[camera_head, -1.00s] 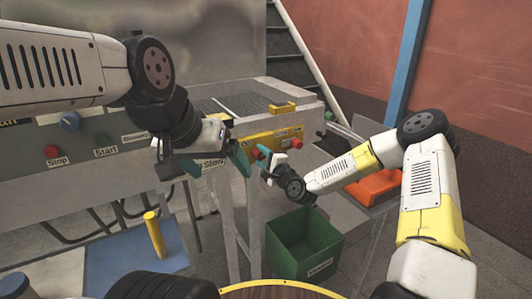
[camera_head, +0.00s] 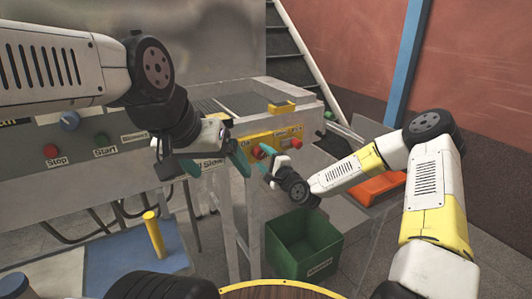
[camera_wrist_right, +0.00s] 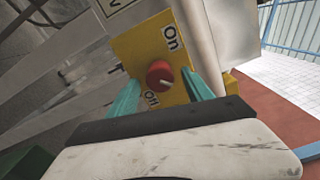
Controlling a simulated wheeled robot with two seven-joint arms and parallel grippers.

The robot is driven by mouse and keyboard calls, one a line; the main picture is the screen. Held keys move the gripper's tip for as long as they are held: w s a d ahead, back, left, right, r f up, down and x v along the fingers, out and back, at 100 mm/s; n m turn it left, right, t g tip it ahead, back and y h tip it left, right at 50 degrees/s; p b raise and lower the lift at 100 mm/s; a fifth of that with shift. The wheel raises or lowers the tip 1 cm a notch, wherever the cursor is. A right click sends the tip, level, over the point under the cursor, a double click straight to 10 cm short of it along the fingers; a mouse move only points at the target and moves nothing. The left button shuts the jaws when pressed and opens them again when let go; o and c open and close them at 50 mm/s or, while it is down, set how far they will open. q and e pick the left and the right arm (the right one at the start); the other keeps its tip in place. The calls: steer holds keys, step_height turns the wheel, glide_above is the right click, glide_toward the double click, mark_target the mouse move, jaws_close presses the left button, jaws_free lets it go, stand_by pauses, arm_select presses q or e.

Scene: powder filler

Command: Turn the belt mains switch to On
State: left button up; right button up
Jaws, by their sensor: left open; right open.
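The belt mains switch is a red round knob (camera_wrist_right: 159,74) on a yellow plate (camera_wrist_right: 134,48), with "On" above and "Off" below it in the right wrist view. It also shows small on the yellow panel in the head view (camera_head: 257,152). My right gripper (camera_wrist_right: 160,78) is open, its teal fingers on either side of the knob; I cannot tell whether they touch it. In the head view the right gripper (camera_head: 267,161) is at the panel front. A pale mark on the knob points to the right. My left gripper (camera_head: 215,166) is open and empty, left of the panel.
A second red knob (camera_head: 296,143) sits further right on the panel. A grey machine front with a Stop button (camera_head: 51,151) and Start button (camera_head: 102,139) is at left. A green bin (camera_head: 300,245) stands below. An orange tray (camera_head: 378,187) lies at right.

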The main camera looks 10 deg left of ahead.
steer(key=v, duration=0.6)
steer(key=s+d+r+n+g+h, duration=0.75)
steer(key=s+d+r+n, duration=0.4)
steer(key=d, duration=0.25)
steer(key=s+d+r+n, duration=0.1)
steer(key=s+d+r, duration=0.2)
steer(key=s, duration=0.7)
steer(key=s+d+r+n, duration=0.1)
steer(key=s+d+r, duration=0.2)
steer(key=s, duration=0.7)
steer(key=shift+s+r+g+h, duration=0.3)
steer(key=shift+r+g+h, duration=0.15)
steer(key=shift+r, duration=0.5)
